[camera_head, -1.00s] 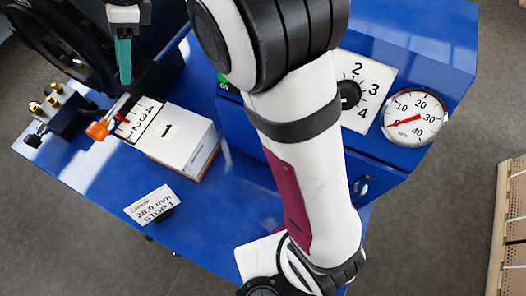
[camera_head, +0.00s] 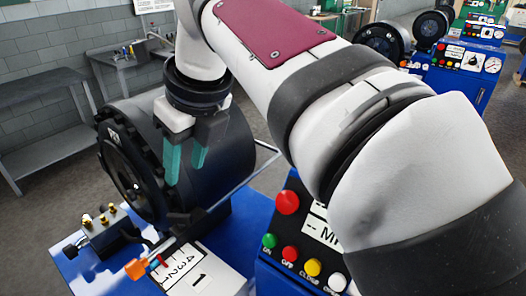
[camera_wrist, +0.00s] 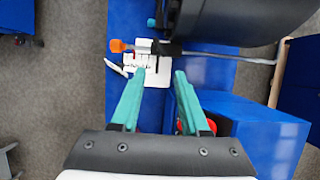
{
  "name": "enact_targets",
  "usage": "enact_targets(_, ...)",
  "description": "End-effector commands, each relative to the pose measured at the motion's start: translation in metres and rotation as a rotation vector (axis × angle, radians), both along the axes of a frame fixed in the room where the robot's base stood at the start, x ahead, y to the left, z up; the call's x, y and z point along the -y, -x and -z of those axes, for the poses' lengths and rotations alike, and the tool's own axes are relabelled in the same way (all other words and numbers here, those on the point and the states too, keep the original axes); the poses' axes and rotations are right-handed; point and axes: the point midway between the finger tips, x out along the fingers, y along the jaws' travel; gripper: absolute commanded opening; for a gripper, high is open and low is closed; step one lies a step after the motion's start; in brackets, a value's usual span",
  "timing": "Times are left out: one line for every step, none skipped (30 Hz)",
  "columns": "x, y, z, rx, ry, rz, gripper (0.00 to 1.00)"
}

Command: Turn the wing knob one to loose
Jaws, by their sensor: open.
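An orange knob (camera_head: 137,268), which looks like the wing knob, sits at the left end of a white scale block (camera_head: 190,272) marked 1 to 4, with a red pointer line. It also shows in the wrist view (camera_wrist: 118,45), upper left of my fingers. A plate with a large "1" lies on the block. My gripper (camera_head: 186,172) is open and empty, its two green fingers pointing down in front of the black drum. It is above the knob and apart from it. In the wrist view my gripper (camera_wrist: 158,80) spans below the scale block. I cannot read the knob's turn position.
The black drum (camera_head: 225,150) stands close behind my fingers. Brass fittings (camera_head: 98,215) on a black block are left of the knob. A blue panel with coloured buttons (camera_head: 290,254) is at the right.

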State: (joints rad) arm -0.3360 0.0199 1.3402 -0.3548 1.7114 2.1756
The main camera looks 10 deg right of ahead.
Motion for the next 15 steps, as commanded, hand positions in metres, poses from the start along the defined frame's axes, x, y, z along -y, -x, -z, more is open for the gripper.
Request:
enact_targets(0.007, 0.005, 0.0, 0.004, 0.017, -0.039, 0.45)
enact_targets(0.013, 0.01, 0.007, 0.009, 0.041, -0.093, 0.45)
enact_targets(0.02, 0.016, 0.015, 0.017, 0.068, -0.161, 0.45)
enact_targets(0.025, 0.02, 0.02, 0.023, 0.087, -0.211, 0.45)
enact_targets(0.029, 0.024, 0.026, 0.028, 0.104, -0.259, 0.45)
enact_targets(0.036, 0.03, 0.033, 0.034, 0.127, -0.323, 0.45)
enact_targets(0.04, 0.034, 0.039, 0.039, 0.143, -0.372, 0.45)
enact_targets(0.044, 0.039, 0.044, 0.043, 0.158, -0.421, 0.45)
enact_targets(0.05, 0.046, 0.052, 0.047, 0.178, -0.484, 0.45)
enact_targets(0.054, 0.05, 0.057, 0.052, 0.192, -0.53, 0.45)
enact_targets(0.058, 0.055, 0.063, 0.055, 0.204, -0.577, 0.45)
enact_targets(0.063, 0.062, 0.07, 0.059, 0.22, -0.638, 0.45)
enact_targets(0.067, 0.067, 0.076, 0.063, 0.232, -0.685, 0.45)
enact_targets(0.071, 0.072, 0.081, 0.067, 0.242, -0.732, 0.45)
enact_targets(0.075, 0.079, 0.089, 0.07, 0.254, -0.793, 0.45)
